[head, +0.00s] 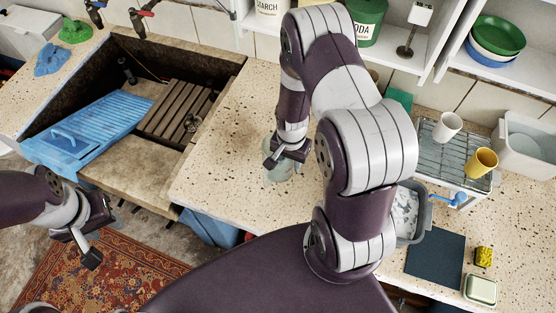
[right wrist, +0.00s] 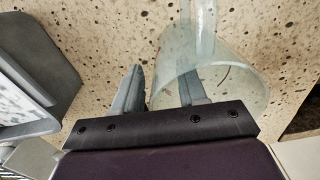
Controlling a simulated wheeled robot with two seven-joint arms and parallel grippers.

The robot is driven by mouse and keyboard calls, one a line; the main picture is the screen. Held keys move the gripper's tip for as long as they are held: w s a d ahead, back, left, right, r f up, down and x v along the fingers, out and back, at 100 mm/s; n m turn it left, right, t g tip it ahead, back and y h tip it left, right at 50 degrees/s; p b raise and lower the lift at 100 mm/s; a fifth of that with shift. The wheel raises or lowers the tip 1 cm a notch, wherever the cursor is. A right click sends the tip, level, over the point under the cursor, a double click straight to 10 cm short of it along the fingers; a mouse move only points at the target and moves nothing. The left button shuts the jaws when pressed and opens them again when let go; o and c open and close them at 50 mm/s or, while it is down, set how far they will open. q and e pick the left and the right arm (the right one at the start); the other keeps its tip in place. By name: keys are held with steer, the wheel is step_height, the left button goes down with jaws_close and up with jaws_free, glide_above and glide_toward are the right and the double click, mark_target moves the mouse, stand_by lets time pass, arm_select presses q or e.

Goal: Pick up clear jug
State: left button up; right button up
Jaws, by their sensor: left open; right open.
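The clear jug (head: 279,171) stands on the speckled worktop, partly hidden under my right gripper (head: 287,153). In the right wrist view the see-through jug (right wrist: 222,62) fills the upper right, its wide round rim facing the camera. My right gripper (right wrist: 160,92) is open there. One finger is left of the jug; the other overlaps the jug's rim, and I cannot tell whether it is inside or outside the wall. The jaws are not closed on it. My left gripper (head: 103,240) is open and empty at the lower left, above the floor and rug.
A sink with a blue washboard (head: 85,128) and a slatted wooden rack (head: 180,108) lies left of the jug. A wire rack (head: 440,150) with a white cup (head: 447,126) and yellow cup (head: 481,163) stands right. A grey tub (head: 413,215) sits beyond my right arm.

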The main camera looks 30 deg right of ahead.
steer(key=shift+s+r, duration=0.1)
steer(key=shift+s, duration=0.1)
steer(key=c, duration=0.4)
jaws_close()
steer(key=shift+w, duration=0.1)
